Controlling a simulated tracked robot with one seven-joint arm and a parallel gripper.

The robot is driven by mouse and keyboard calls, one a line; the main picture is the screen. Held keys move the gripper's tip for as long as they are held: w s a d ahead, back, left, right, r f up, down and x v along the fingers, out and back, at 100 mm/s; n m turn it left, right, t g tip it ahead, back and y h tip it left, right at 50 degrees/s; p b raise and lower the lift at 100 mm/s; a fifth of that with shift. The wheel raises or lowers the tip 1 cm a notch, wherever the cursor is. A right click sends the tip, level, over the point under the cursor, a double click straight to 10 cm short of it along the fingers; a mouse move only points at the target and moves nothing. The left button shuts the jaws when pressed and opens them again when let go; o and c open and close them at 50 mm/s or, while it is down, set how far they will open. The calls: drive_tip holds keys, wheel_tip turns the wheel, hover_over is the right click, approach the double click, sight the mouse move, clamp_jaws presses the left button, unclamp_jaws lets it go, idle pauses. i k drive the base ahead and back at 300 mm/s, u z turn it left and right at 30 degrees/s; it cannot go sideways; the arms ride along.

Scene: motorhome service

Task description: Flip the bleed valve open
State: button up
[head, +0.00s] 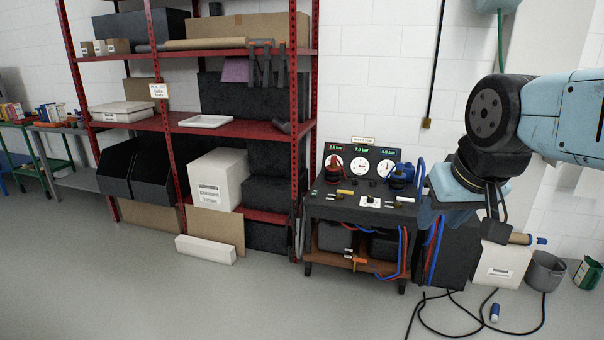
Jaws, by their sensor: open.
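A dark service cart (350,212) stands right of the red shelving and carries a panel of round gauges (360,164) with green and red digital readouts. An orange fitting (357,260) shows on the lower shelf. I cannot tell which of these is the bleed valve. My gripper (493,229) hangs open to the right of the cart, apart from it. Its fingertips are dark and hard to make out.
Red and blue hoses (404,250) hang at the cart's right side. A blue part (400,176) stands on its top. Black cable (470,322) lies on the floor near a grey bucket (545,271) and a white box (500,265). Floor in front of the cart is clear.

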sight(399, 199)
drive_tip(key=i, duration=2.15)
drive_tip(key=z, duration=0.05)
drive_tip(key=k, duration=0.5)
drive_tip(key=z, duration=0.55)
drive_tip(key=i, duration=0.35)
